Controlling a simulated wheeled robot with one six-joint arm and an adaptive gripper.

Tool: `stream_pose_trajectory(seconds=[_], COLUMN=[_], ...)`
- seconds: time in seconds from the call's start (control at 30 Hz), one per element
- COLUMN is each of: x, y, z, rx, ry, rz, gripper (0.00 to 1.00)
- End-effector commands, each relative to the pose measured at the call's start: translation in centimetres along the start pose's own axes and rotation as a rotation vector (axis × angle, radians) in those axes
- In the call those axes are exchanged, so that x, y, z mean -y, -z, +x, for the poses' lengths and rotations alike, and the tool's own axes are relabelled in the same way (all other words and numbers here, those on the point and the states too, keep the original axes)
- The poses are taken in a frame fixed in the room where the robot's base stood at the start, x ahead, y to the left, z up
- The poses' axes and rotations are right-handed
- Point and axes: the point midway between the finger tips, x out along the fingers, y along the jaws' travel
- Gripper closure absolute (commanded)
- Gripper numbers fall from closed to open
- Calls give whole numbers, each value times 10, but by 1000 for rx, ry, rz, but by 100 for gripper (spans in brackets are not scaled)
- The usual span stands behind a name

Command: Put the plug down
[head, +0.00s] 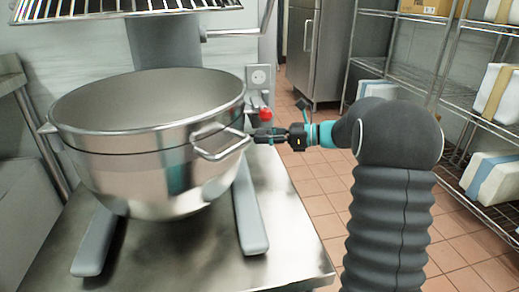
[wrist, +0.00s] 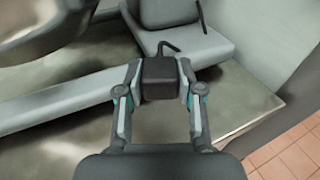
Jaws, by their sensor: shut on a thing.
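The plug (wrist: 160,80) is a small dark block with a short dark cord curling from its far end, in the wrist view. My gripper (wrist: 160,84) is shut on it, one finger on each side. The plug is held above the steel table (wrist: 240,103). In the head view my gripper (head: 262,135) is right of the big steel bowl's handle (head: 221,143); whether they touch I cannot tell. The plug cannot be made out clearly there.
A wall socket (head: 259,76) is behind the steel bowl (head: 150,125). A red knob (head: 266,114) is just above my gripper. The mixer's grey legs (head: 249,215) lie on the table (head: 190,262); its front right is bare. Wire shelves (head: 455,95) stand at right.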

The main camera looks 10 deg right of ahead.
Motion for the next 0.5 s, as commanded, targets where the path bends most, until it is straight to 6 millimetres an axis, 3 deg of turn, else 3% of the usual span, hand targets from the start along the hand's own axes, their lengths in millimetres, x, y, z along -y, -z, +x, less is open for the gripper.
stream_pose_trajectory(seconds=[0.2, 0.5], x=[35, 47], y=[22, 34], z=[19, 26], rx=[0, 0], ry=[0, 0], rz=[1, 1], gripper=[100, 100])
